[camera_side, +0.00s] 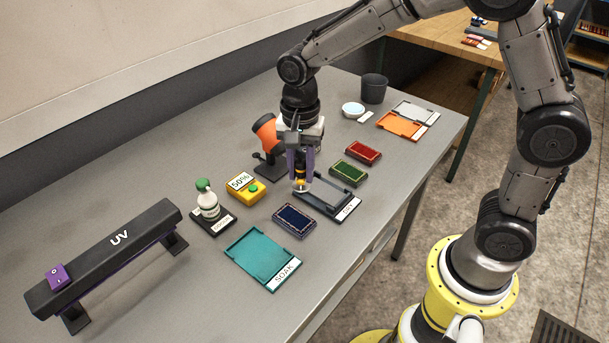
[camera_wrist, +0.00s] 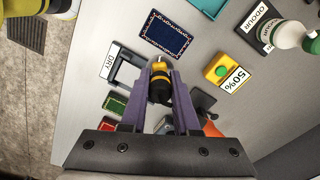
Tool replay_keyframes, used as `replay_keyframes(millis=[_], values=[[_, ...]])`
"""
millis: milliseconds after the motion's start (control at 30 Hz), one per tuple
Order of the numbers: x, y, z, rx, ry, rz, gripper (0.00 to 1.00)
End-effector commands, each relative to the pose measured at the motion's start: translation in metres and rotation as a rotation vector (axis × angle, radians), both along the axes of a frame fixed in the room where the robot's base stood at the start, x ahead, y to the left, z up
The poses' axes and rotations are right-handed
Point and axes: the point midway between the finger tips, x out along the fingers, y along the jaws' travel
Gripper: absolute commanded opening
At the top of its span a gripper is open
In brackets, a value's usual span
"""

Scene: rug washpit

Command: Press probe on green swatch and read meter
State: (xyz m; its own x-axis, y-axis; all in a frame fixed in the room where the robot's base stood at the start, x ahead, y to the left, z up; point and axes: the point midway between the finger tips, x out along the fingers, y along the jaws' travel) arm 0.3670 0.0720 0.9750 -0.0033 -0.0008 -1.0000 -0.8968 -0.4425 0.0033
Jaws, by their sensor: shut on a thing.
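My gripper (camera_side: 300,170) has purple fingers shut on a yellow-and-black probe (camera_wrist: 160,85), which points down. In the side view the probe (camera_side: 300,183) appears over or near the left end of the black DRY tray (camera_side: 349,208); its exact height is unclear. The green swatch (camera_side: 348,173) lies on the table to the right of the gripper, between the red and blue swatches. It also shows in the wrist view (camera_wrist: 115,103), left of the fingers, apart from the probe. The yellow meter (camera_side: 245,190) reads 50% and has a green button.
A red swatch (camera_side: 363,152) and a blue swatch (camera_side: 294,220) lie near. An orange device on a black stand (camera_side: 268,134) is just behind my gripper. A teal SOAK tray (camera_side: 255,259), an ODOUR bottle (camera_side: 208,203) and a UV bar (camera_side: 110,250) stand left.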

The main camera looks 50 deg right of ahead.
Motion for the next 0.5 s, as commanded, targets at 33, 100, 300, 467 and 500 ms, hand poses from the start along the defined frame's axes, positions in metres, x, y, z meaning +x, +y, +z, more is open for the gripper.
replay_keyframes(millis=[33,100,300,467,500], values=[[0.003,-0.018,0.0,0.0,-0.001,-0.069,0.0],[0.005,-0.044,0.0,-0.001,0.0,-0.163,0.0],[0.001,-0.116,0.001,0.0,-0.002,-0.408,0.0],[-0.006,-0.154,0.002,0.0,-0.003,-0.514,0.0],[-0.008,-0.16,0.002,0.0,-0.004,-0.531,0.0]])
